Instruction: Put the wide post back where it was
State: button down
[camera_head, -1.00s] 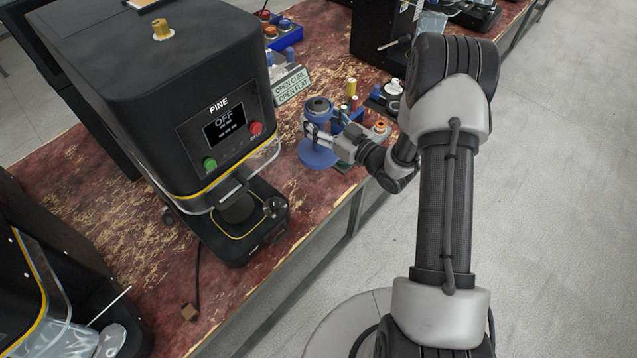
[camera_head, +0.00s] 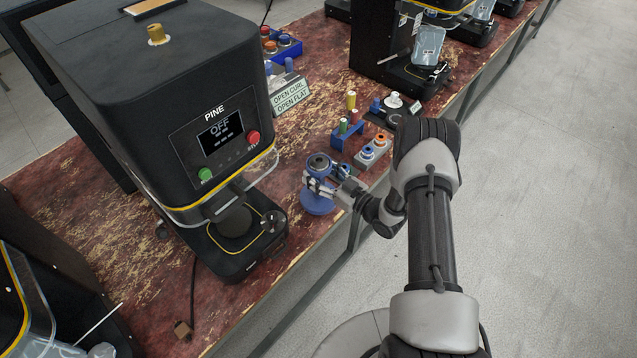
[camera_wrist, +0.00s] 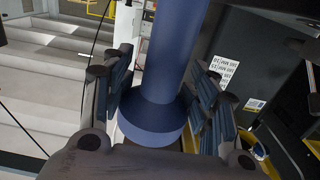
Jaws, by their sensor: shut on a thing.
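The wide post (camera_head: 318,204) is blue, with a broad round base and a dark grey ring on its top. In the head view it stands upright at the table's front edge, to the right of the PINE machine. My gripper (camera_head: 320,186) reaches it from the right and is shut around its middle. In the wrist view the blue post (camera_wrist: 178,45) runs between the two fingers, with its wider collar low between them. I cannot tell whether the base touches the table.
The PINE machine (camera_head: 228,195) stands left of the post. A blue rack (camera_head: 339,142), a grey tray with orange and blue rings (camera_head: 361,163) and a black tray (camera_head: 397,113) lie behind and right. A sign (camera_head: 291,95) stands behind. Mottled red table is bare between machine and post.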

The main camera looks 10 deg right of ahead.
jog(key=shift+f+b, duration=0.55)
jog(key=shift+f, duration=1.4)
jog(key=shift+f, duration=0.2)
jog(key=c, duration=0.6)
grip_release()
